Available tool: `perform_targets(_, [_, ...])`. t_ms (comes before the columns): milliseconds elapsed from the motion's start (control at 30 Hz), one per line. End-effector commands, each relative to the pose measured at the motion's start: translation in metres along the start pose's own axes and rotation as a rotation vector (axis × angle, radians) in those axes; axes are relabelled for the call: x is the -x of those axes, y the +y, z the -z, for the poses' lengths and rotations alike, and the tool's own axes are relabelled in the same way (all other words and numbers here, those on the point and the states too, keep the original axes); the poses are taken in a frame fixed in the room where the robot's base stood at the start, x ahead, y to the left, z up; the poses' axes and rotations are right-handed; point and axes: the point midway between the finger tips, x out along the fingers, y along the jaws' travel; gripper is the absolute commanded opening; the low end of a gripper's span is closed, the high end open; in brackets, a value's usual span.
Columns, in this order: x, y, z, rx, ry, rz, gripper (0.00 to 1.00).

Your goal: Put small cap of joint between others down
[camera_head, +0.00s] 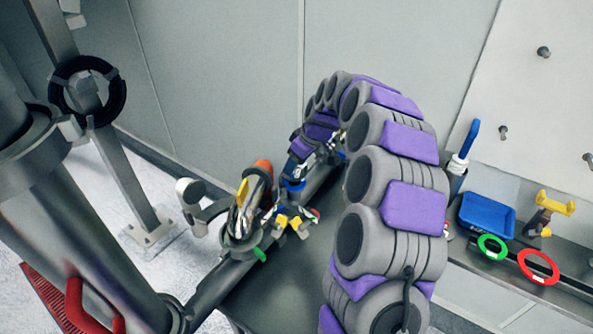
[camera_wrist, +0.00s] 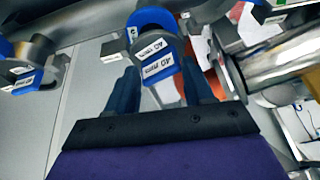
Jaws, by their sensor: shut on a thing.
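My gripper (camera_wrist: 161,92) has its two dark blue fingers on either side of a grey and blue cap (camera_wrist: 156,45) labelled "40 mm", and is shut on it. In the head view my gripper's end is partly hidden by my arm, above the dark pipe and a blue part (camera_head: 293,184). Another grey and blue labelled cap (camera_wrist: 30,76) shows at the left of the wrist view. More labelled pieces (camera_wrist: 265,20) show at the upper right. A cluster of small blue, yellow and white parts (camera_head: 292,220) hangs beside the chrome joint (camera_head: 252,205).
An orange-topped part (camera_head: 263,167) stands close to my gripper. A grey pipe (camera_head: 235,280) runs diagonally beneath. At the right, a bench holds a blue tray (camera_head: 487,215), a green ring (camera_head: 481,243), a red ring (camera_head: 525,270) and a yellow-topped tool (camera_head: 553,203).

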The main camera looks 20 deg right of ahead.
Motion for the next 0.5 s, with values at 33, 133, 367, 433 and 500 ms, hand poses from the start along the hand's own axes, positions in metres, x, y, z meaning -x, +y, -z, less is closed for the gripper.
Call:
perform_targets(33, [-0.008,0.001,-0.004,-0.001,-0.002,0.003,0.00])
perform_targets(133, [-0.020,0.003,-0.010,-0.002,-0.002,0.005,0.00])
perform_targets(367, [-0.022,0.003,-0.011,-0.001,0.001,0.001,0.00])
perform_targets(433, [-0.022,0.003,-0.011,-0.001,0.001,0.001,0.00])
perform_targets(500, [-0.025,0.004,-0.011,-0.001,0.000,0.001,0.00])
